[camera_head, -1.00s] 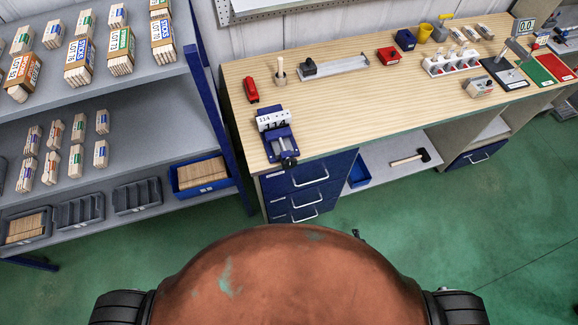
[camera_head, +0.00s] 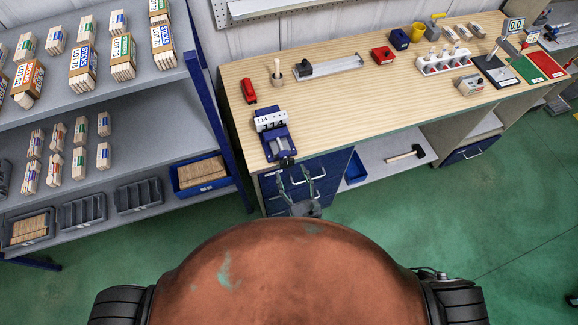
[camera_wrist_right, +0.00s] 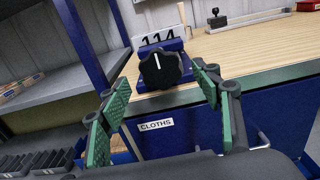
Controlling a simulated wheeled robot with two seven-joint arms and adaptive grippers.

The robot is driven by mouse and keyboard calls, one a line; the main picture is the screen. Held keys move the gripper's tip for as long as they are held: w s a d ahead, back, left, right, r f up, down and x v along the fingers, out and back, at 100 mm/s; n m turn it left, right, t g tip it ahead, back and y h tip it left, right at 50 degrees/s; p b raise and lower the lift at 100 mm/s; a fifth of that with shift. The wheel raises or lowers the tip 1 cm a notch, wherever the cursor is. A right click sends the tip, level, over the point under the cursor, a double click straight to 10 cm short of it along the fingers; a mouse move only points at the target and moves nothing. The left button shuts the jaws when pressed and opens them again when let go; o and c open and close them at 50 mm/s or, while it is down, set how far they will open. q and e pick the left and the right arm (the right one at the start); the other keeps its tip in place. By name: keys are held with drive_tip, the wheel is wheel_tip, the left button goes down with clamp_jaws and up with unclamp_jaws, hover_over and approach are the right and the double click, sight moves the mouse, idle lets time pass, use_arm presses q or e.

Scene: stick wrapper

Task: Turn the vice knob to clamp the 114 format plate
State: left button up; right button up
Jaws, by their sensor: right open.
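The blue vice (camera_head: 277,146) stands at the left front corner of the wooden bench, with the white 114 format plate (camera_head: 271,121) upright in it. The plate also shows in the right wrist view (camera_wrist_right: 158,40). The black vice knob (camera_wrist_right: 160,69) has a white line and faces the front; in the head view the knob (camera_head: 287,162) is small and dark. My right gripper (camera_head: 295,180) is in front of and below the knob. In the right wrist view its green-padded fingers (camera_wrist_right: 158,105) are wide apart and empty, with the knob beyond them. My left gripper is not in view.
A blue drawer cabinet (camera_head: 330,170) with handles is under the bench corner. A shelf rack (camera_head: 190,90) with stick bundles stands left. The green floor in front is clear.

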sight(288, 165)
drive_tip(key=shift+x, duration=1.7)
drive_tip(key=shift+d, duration=0.1)
drive_tip(key=c, duration=1.2)
drive_tip(key=shift+o, duration=0.2)
drive_tip(key=m+b, duration=0.3)
drive_tip(key=shift+f, duration=0.25)
drive_tip(key=m+b, duration=0.2)
drive_tip(key=b, duration=0.1)
drive_tip(key=shift+m, duration=0.4)
drive_tip(key=shift+r+m+b, duration=0.15)
drive_tip(key=shift+m+b, duration=0.35)
drive_tip(key=shift+m, duration=0.1)
